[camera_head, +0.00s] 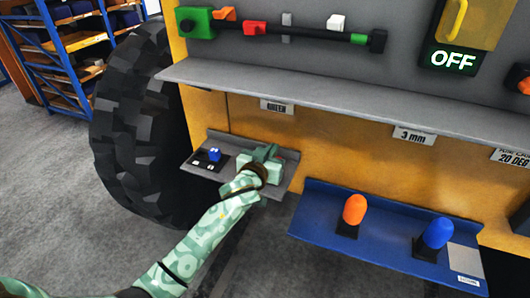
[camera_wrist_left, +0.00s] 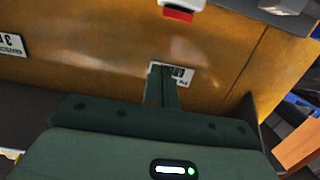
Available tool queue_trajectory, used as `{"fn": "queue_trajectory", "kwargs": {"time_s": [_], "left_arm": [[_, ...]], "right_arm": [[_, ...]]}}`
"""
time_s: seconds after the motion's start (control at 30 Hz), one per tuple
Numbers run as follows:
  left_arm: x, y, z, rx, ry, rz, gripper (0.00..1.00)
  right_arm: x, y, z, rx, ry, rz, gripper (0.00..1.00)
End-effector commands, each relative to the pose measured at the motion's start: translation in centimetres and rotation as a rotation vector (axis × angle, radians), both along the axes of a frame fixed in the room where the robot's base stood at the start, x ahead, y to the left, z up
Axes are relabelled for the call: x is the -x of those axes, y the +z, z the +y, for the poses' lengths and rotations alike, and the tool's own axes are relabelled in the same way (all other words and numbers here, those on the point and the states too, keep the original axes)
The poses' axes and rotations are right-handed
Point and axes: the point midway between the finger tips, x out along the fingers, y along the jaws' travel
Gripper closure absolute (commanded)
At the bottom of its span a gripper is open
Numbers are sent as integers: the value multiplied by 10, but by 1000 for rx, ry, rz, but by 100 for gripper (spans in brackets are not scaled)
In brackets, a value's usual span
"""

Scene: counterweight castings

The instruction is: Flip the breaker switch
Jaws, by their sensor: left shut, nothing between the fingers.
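A yellow handle (camera_head: 456,20) sits on a yellow plate at the top right of the head view. I take it for the breaker switch. A dark sign (camera_head: 454,59) under it reads OFF in lit letters. My left gripper (camera_head: 267,152) is low and well left of the handle, over a small grey shelf. Its fingers are together and empty. In the left wrist view the closed fingers (camera_wrist_left: 162,86) point at the yellow panel, in front of an upside-down label. My right gripper is not in view.
A long grey ledge (camera_head: 300,95) crosses the panel between my left gripper and the handle. The small grey shelf (camera_head: 202,171) holds a blue knob (camera_head: 214,154). A blue tray (camera_head: 385,258) holds an orange knob (camera_head: 354,209) and another blue knob (camera_head: 438,232). A large tyre (camera_head: 140,125) stands left.

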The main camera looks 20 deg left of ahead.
Motion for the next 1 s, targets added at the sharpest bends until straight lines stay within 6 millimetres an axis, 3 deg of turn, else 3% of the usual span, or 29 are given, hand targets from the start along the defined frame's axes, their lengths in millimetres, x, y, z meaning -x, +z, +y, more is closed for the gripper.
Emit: {"fn": "queue_trajectory", "kwargs": {"time_s": [0.2,0.4,0.9,1.0], "left_arm": [[42,13,2,0,1,-1,100],[61,21,3,0,1,-1,100],[64,23,3,-1,2,-1,100],[64,14,3,-4,1,9,100]], "right_arm": [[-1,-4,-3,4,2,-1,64],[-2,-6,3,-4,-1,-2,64],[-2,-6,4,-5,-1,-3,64],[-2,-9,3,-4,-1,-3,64]]}}
